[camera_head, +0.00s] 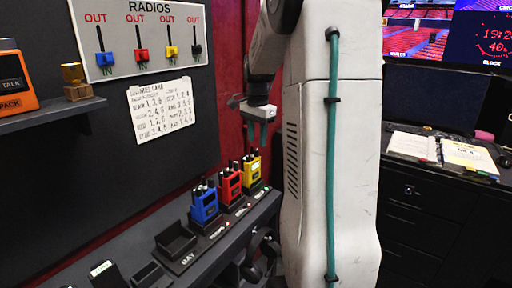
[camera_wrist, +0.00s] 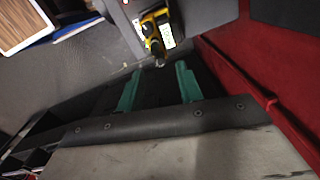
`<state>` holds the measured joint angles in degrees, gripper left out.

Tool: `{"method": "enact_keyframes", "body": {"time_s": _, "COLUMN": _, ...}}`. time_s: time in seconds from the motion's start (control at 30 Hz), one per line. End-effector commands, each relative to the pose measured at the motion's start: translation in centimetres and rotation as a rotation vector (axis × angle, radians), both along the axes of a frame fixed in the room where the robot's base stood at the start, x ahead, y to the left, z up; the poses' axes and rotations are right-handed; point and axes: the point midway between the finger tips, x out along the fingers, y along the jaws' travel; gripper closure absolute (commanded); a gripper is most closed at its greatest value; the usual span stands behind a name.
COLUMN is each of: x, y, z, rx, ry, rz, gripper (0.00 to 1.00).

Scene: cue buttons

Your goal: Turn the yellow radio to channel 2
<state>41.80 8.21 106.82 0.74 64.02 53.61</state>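The yellow radio (camera_head: 251,168) stands upright at the far end of the row on the shelf, beside the red radio. It also shows near the top of the wrist view (camera_wrist: 155,28), with a knob on its near end. My gripper (camera_head: 258,136) hangs above the yellow radio, pointing down, and does not touch it. In the wrist view its two teal fingers (camera_wrist: 160,82) are spread apart with nothing between them. The channel marking on the radio is too small to read.
The red radio (camera_head: 229,186) and blue radio (camera_head: 204,205) stand nearer in the row, beside an empty tray (camera_head: 176,241). A board labelled RADIOS (camera_head: 140,38) and a handwritten paper (camera_head: 161,110) are on the wall. A dark desk (camera_head: 440,185) stands at right.

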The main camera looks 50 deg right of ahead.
Motion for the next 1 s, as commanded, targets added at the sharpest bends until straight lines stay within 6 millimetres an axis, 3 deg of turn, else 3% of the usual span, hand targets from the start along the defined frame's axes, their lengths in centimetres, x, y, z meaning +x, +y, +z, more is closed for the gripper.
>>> {"method": "enact_keyframes", "body": {"time_s": 0.23, "x": 0.0, "y": 0.1, "z": -3.3, "rx": 0.002, "ry": 0.002, "rz": 0.002, "gripper": 0.64}}
{"method": "enact_keyframes", "body": {"time_s": 0.57, "x": 0.1, "y": 0.1, "z": -3.9, "rx": 0.000, "ry": 0.000, "rz": 0.003, "gripper": 0.64}}
{"method": "enact_keyframes", "body": {"time_s": 0.6, "x": 0.1, "y": 0.1, "z": -3.9, "rx": 0.000, "ry": 0.000, "rz": 0.003, "gripper": 0.67}}
{"method": "enact_keyframes", "body": {"time_s": 0.73, "x": 0.1, "y": 0.1, "z": -3.9, "rx": 0.000, "ry": 0.000, "rz": 0.003, "gripper": 1.00}}
{"method": "enact_keyframes", "body": {"time_s": 1.0, "x": 0.1, "y": 0.1, "z": -3.8, "rx": 0.001, "ry": 0.000, "rz": 0.061, "gripper": 1.00}}
